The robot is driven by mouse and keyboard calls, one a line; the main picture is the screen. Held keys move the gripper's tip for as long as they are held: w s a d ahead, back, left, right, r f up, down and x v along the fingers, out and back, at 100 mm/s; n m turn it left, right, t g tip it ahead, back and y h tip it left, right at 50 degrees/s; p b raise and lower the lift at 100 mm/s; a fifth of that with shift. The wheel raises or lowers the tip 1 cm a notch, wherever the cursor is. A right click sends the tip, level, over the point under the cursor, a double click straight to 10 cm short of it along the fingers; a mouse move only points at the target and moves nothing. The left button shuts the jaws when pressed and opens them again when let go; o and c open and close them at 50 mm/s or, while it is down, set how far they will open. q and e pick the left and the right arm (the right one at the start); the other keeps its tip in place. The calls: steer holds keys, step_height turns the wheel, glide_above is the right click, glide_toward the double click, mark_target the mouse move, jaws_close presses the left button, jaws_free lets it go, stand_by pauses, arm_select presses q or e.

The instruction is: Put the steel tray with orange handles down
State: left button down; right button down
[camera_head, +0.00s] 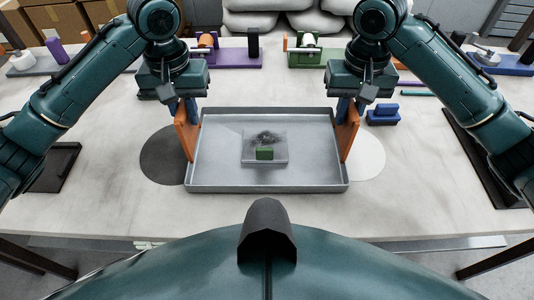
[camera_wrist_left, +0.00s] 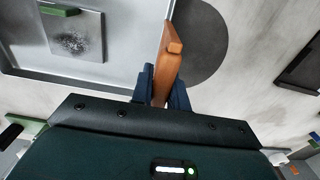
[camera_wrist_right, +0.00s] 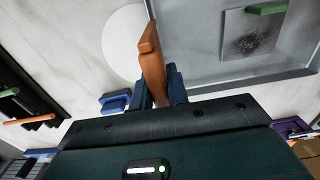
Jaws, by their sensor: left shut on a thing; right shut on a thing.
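The steel tray (camera_head: 215,172) is a shallow grey rectangle, level over the middle of the table, with an orange handle at each short side. My left gripper (camera_head: 186,108) is shut on the left orange handle (camera_head: 184,141); the left wrist view shows its blue fingers (camera_wrist_left: 160,88) either side of that handle (camera_wrist_left: 169,55). My right gripper (camera_head: 347,108) is shut on the right orange handle (camera_head: 350,140), also seen between the fingers (camera_wrist_right: 159,88) in the right wrist view. I cannot tell whether the tray's underside touches the table.
A dark disc (camera_head: 158,158) shows left of the tray and a white disc (camera_head: 370,160) right of it. A blue block (camera_head: 383,116) stands right of the tray. Purple (camera_head: 235,60) and green (camera_head: 305,60) fixtures stand at the back. The table's front strip is clear.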

arm_select(q)
steer(key=shift+f, duration=0.4)
arm_select(e)
steer(key=shift+f, duration=0.4)
arm_select(q)
steer(key=c, duration=1.4)
jaws_free()
steer(key=shift+r, duration=0.1)
arm_select(e)
steer(key=c, duration=1.4)
jaws_free()
steer(key=shift+r, duration=0.15)
arm_select(q)
steer(key=shift+o, duration=0.2)
arm_select(e)
steer(key=shift+o, duration=0.2)
arm_select(q)
step_height(320, 180, up, 12)
arm_select(e)
step_height(320, 180, up, 12)
